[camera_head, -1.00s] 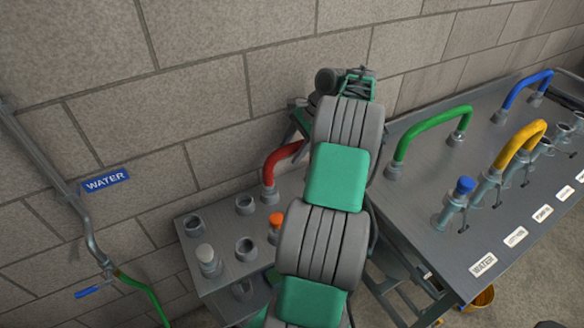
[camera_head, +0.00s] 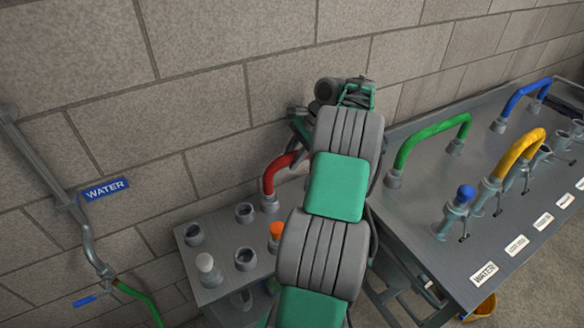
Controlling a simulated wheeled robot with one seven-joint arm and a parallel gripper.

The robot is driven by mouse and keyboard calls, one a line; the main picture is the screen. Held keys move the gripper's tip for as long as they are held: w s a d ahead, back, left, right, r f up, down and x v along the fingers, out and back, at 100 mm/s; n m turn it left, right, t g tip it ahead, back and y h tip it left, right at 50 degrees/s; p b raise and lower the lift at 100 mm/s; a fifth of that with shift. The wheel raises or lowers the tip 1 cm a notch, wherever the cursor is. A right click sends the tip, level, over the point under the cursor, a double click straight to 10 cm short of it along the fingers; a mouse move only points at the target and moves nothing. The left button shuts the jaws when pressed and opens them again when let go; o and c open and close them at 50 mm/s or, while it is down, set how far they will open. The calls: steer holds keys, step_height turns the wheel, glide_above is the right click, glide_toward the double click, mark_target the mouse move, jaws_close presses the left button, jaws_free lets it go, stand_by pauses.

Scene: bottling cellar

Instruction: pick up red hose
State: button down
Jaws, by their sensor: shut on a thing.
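The red hose (camera_head: 271,176) is a curved tube at the back of the small grey side table. Its left end goes down to a grey coupling (camera_head: 270,204) at the table top. I cannot tell whether the coupling sits in a socket or just above one. The hose's right part is hidden behind my arm. My arm rises through the middle of the view and bends at the top. My gripper and its fingers are hidden behind it, so their contact with the hose does not show.
The small table (camera_head: 219,219) has several grey sockets, a white-capped one (camera_head: 206,266) and an orange cap (camera_head: 276,231). The large bench (camera_head: 431,218) at right carries green (camera_head: 431,133), yellow (camera_head: 516,152) and blue hoses (camera_head: 522,94). A brick wall stands close behind. A pipe runs at left.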

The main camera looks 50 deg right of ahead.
steer(key=shift+r+p, duration=0.35)
steer(key=shift+r, duration=0.3)
steer(key=s+r+p, duration=0.4)
steer(key=s+r, duration=0.7)
steer(key=s, duration=0.3)
steer(key=shift+a+r+p, duration=0.25)
steer(key=shift+r+p, duration=0.05)
steer(key=shift+r, duration=0.1)
